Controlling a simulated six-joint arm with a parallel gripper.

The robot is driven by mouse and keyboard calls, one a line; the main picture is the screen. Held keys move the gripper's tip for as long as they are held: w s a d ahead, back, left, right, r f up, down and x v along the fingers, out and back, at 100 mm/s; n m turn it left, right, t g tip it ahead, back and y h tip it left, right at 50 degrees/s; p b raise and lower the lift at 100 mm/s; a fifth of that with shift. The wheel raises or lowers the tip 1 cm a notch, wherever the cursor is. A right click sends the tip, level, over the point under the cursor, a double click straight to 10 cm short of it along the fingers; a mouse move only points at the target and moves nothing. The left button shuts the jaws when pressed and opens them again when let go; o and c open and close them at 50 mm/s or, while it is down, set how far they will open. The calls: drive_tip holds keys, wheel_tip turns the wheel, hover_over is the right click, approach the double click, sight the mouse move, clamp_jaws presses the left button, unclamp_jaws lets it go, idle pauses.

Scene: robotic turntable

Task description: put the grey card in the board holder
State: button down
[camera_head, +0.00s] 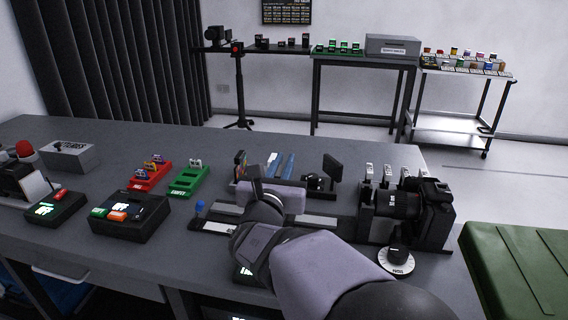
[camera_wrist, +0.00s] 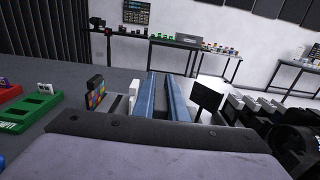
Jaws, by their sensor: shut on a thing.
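My gripper (camera_head: 281,160) reaches over the back of the desk, with two long blue fingers (camera_wrist: 163,85) pointing away from the wrist camera. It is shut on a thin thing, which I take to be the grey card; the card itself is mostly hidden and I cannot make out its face. A colour-patch chart (camera_wrist: 95,93) stands upright left of the fingers. A dark upright panel (camera_wrist: 207,97) stands to their right, and it also shows in the head view (camera_head: 333,166). I cannot clearly tell which part is the board holder; my arm covers much of that area.
A black camera (camera_head: 432,205) and several pale-topped parts stand right of my arm, with a round white dial (camera_head: 397,260) in front. A red tray (camera_head: 150,178), a green tray (camera_head: 188,182) and a button box (camera_head: 130,217) lie left.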

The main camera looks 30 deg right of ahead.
drive_tip(key=c, duration=1.7)
unclamp_jaws()
wheel_tip(320, 180, up, 10)
drive_tip(key=p, duration=0.2)
drive_tip(key=shift+p, duration=0.35)
